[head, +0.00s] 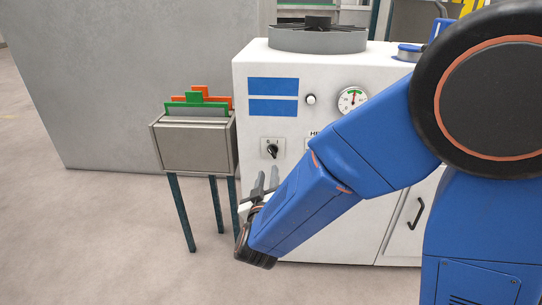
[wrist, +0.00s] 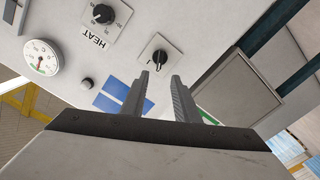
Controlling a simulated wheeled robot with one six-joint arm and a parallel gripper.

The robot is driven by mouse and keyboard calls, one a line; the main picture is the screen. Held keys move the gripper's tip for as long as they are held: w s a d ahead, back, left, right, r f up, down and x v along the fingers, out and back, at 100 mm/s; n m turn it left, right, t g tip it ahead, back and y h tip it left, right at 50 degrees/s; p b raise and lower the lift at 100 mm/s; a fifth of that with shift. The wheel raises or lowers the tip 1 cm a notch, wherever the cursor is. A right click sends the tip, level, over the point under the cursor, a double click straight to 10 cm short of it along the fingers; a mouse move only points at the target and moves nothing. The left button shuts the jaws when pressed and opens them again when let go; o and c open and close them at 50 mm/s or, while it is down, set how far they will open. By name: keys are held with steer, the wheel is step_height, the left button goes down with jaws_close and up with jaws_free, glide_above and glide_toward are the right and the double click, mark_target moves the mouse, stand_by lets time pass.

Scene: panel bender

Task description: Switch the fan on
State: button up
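A round grey fan (head: 318,40) sits on top of the white cabinet. A small black rotary switch (head: 272,149) on a light plate is on the cabinet's front, low on the left side. In the wrist view this switch (wrist: 160,58) is just beyond my fingertips, with an "I" mark on its plate. The fan's motion cannot be told. My gripper (head: 266,182) is open and empty, below the switch in the head view. In the wrist view my two fingers (wrist: 160,80) are apart, and no contact with the switch shows.
A HEAT knob (wrist: 103,14), a round gauge (head: 352,100), a small button (head: 310,99) and two blue panels (head: 273,87) share the cabinet front (head: 250,118). A grey bin on legs (head: 190,148) with green and orange pieces stands close on the left. The floor at left is clear.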

mark_target(271, 153)
steer(key=w, duration=1.2)
steer(key=shift+d, duration=0.25)
jaws_close()
